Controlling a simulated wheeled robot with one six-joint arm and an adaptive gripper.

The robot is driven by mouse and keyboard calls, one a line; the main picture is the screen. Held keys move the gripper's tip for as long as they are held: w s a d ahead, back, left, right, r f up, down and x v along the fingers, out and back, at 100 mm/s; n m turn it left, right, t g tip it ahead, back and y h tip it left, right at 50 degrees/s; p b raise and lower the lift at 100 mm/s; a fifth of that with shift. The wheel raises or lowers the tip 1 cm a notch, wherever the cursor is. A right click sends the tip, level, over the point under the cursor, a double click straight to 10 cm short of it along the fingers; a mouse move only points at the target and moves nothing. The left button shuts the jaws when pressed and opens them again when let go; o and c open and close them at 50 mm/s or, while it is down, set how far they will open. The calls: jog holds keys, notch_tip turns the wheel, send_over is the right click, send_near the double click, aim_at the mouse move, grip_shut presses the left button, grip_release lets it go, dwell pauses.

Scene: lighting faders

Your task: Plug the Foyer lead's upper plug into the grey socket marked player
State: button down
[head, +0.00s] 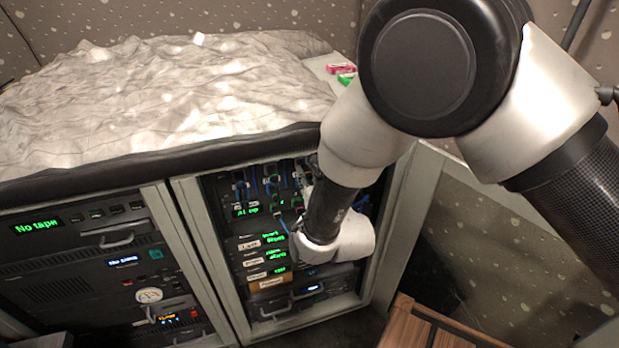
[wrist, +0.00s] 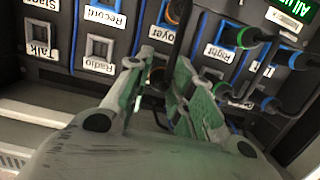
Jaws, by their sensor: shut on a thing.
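In the wrist view my gripper (wrist: 163,70) reaches to a dark patch panel. Its two green-padded fingers are shut on a dark plug (wrist: 158,76), which shows only partly between them. A label ending in "oyer" (wrist: 161,34) is just beyond the fingertips; its start is hidden, so I cannot tell whether it reads Player or Foyer. A plug with an orange ring (wrist: 174,12) is above that label. I cannot make out whether the held plug touches a socket. In the head view my arm hides the fingers and part of the rack panel (head: 232,215).
A green-ringed plug (wrist: 240,37) and several blue-ringed plugs crowd the right side. A padded ledge (head: 150,165) overhangs the rack. A wooden item (head: 430,325) stands at lower right.

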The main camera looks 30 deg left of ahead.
jog(key=shift+x, duration=1.05)
dwell(0.4)
jog(key=c, duration=1.2)
grip_release()
jog(key=shift+r, duration=0.2)
jog(key=shift+o, duration=0.2)
jog(key=v, duration=1.2)
